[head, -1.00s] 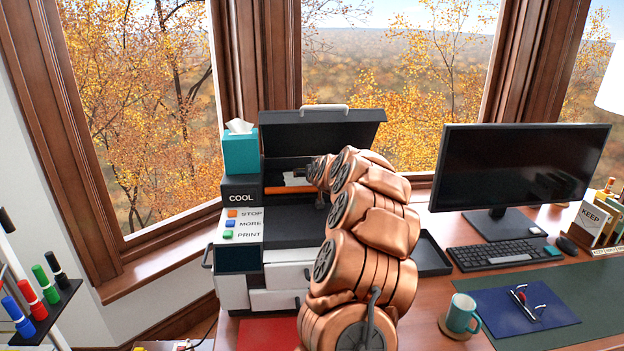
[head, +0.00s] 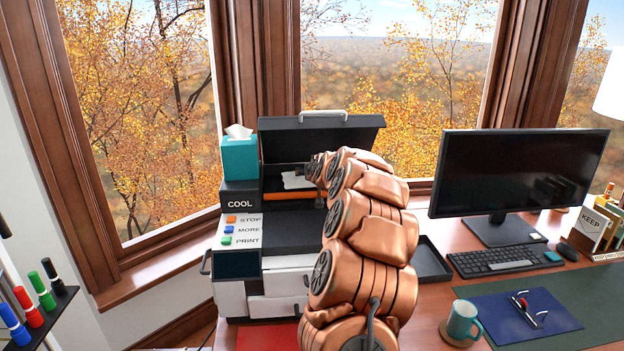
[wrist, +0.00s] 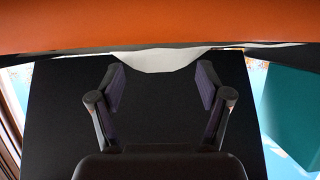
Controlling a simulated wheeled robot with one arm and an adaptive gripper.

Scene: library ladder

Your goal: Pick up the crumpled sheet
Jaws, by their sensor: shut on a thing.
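The crumpled sheet (head: 297,181) is a white piece inside the open printer (head: 285,258), above an orange bar (head: 281,196) and under the raised dark lid. In the wrist view the sheet (wrist: 160,60) shows as a white edge at my fingertips, partly hidden behind the wide orange bar (wrist: 150,25). My gripper (wrist: 161,84) is shut on the sheet, its two fingers standing apart with the paper between their tips. In the head view my copper arm reaches into the printer and hides most of the gripper and part of the sheet.
The raised lid (head: 320,135) stands over the opening. A teal tissue box (head: 239,157) sits on the printer's left side. A dark tray (head: 431,260), monitor (head: 518,180), keyboard (head: 505,261) and teal mug (head: 463,320) are to the right. Windows stand behind.

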